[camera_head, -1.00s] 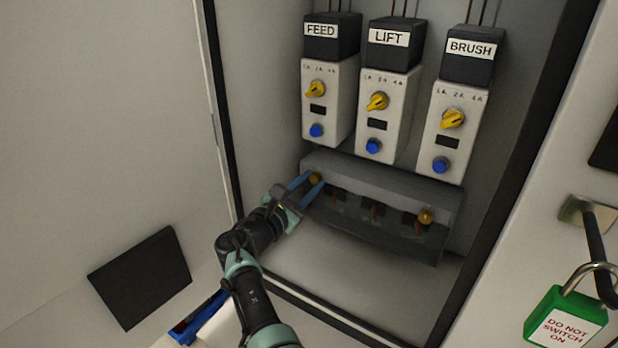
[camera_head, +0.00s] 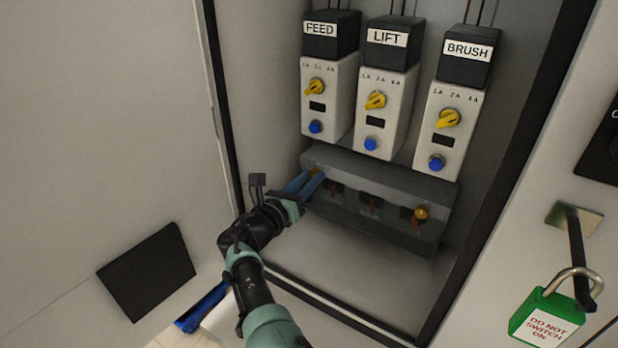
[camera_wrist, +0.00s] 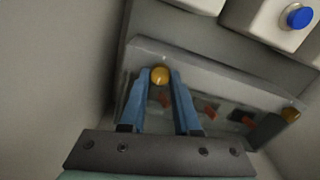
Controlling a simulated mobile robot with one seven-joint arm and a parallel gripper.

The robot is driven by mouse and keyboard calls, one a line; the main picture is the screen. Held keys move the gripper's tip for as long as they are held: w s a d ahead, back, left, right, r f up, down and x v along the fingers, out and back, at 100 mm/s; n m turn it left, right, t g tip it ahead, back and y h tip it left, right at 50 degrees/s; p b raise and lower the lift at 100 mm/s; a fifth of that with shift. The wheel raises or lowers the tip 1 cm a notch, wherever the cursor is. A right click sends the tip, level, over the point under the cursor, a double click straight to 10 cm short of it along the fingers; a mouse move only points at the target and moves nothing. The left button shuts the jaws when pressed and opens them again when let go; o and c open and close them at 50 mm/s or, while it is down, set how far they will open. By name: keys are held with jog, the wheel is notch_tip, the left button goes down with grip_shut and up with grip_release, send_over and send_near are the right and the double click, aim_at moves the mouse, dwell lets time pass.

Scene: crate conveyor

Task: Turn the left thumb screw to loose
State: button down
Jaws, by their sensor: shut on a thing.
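The left thumb screw is a small brass knob at the left end of the grey terminal box's clear cover. In the wrist view the left thumb screw (camera_wrist: 160,75) sits between the tips of my gripper's blue fingers (camera_wrist: 161,82), which are shut on it. In the head view my gripper (camera_head: 312,174) reaches it from the lower left, and the fingers mostly hide the screw. The screw's turn angle cannot be told.
Three white units labelled FEED (camera_head: 328,95), LIFT (camera_head: 385,110) and BRUSH (camera_head: 447,130) stand above the terminal box (camera_head: 400,182). The cabinet's side walls frame the space. A green padlock (camera_head: 546,318) hangs at the lower right. The cabinet floor (camera_head: 350,257) is clear.

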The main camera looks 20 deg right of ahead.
dwell(0.4)
jog(key=c, duration=0.6)
grip_release()
jog(key=shift+a, duration=0.1)
jog(key=shift+s+a+r+p, duration=0.2)
jog(key=shift+s+a+p, duration=0.2)
jog(key=shift+p, duration=0.5)
jog(key=p+v, duration=0.2)
jog(key=v, duration=0.4)
jog(key=p+v, duration=0.3)
jog(key=v, duration=0.2)
jog(key=shift+s+a+f, duration=0.2)
jog(key=shift+s+a, duration=0.05)
jog(key=shift+a, duration=0.05)
